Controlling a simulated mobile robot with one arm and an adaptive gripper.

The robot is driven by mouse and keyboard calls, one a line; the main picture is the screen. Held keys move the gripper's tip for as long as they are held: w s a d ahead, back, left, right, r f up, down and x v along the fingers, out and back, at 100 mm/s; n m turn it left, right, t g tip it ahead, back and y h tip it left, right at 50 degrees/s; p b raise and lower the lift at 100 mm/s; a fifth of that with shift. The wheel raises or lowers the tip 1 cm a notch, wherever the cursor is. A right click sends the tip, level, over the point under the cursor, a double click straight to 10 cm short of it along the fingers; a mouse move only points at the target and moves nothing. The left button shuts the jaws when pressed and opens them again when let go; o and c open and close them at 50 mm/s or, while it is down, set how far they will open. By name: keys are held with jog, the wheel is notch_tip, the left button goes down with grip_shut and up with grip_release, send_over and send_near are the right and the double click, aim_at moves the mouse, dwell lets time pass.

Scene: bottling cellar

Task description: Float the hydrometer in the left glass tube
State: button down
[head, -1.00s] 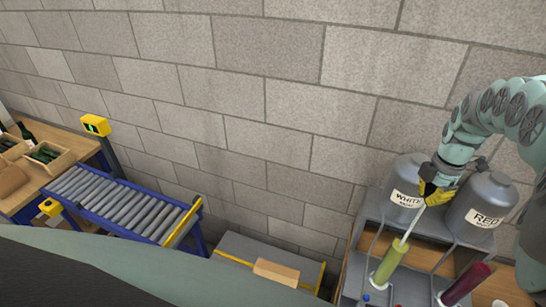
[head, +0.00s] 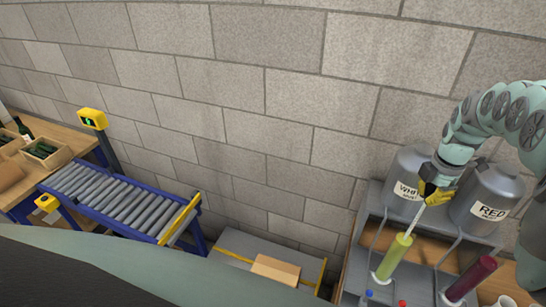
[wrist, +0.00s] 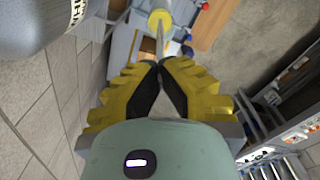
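My gripper (head: 431,192) is shut on the upper end of the hydrometer (head: 416,219), a thin pale rod. The hydrometer slants down in the head view to the mouth of the left glass tube (head: 391,261), which holds yellow-green liquid. Its lower end meets the tube's top; how deep it sits inside is hard to tell. In the wrist view my fingertips (wrist: 160,66) come together on the hydrometer (wrist: 160,42), and the yellow round of the left tube (wrist: 160,20) lies beyond. The right glass tube (head: 470,278) holds dark red liquid.
A grey tank labelled WHITE (head: 405,180) and one labelled RED (head: 487,205) stand close behind my gripper and the tubes. A white cup (head: 504,301) is at the lower right edge. A roller conveyor (head: 115,200) and a cardboard box (head: 276,270) are farther left.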

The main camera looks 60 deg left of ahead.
aim_at(425, 204)
jog(key=shift+f+b, duration=1.5)
jog(key=shift+f, duration=0.15)
jog(key=c, duration=1.1)
grip_release()
jog(key=shift+o, duration=0.2)
jog(key=shift+r, duration=0.1)
notch_tip(425, 204, up, 12)
jog(key=shift+f, duration=0.1)
